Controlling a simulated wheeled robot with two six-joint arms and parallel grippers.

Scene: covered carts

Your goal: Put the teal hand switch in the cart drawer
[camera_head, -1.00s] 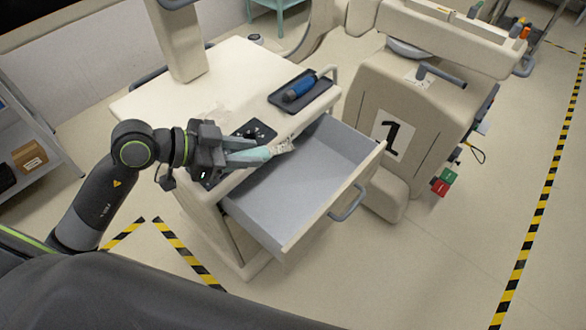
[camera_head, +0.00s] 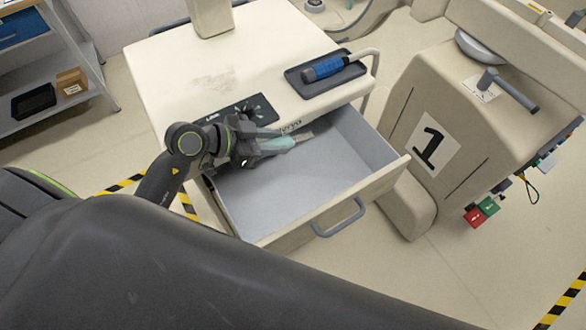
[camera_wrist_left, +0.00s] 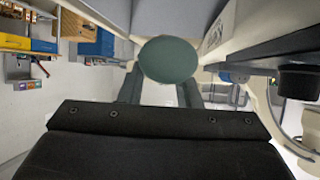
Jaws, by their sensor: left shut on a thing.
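The teal hand switch (camera_head: 276,144) is held in my left gripper (camera_head: 258,141), whose jaws are shut on it. Its pale end points right, over the back left part of the cart drawer. In the left wrist view its round teal end (camera_wrist_left: 167,60) shows between the two fingers (camera_wrist_left: 163,88). The cart drawer (camera_head: 300,192) is pulled open, and its grey floor looks bare. I cannot tell the exact height of the switch above that floor. My right gripper is not in view.
The cart top (camera_head: 215,70) is pale. A black tray (camera_head: 348,74) on it holds a blue-handled tool (camera_head: 325,68). A dark panel (camera_head: 232,109) lies near the drawer's back edge. A machine marked 1 (camera_head: 455,125) stands to the right. A shelf (camera_head: 75,105) stands at far left.

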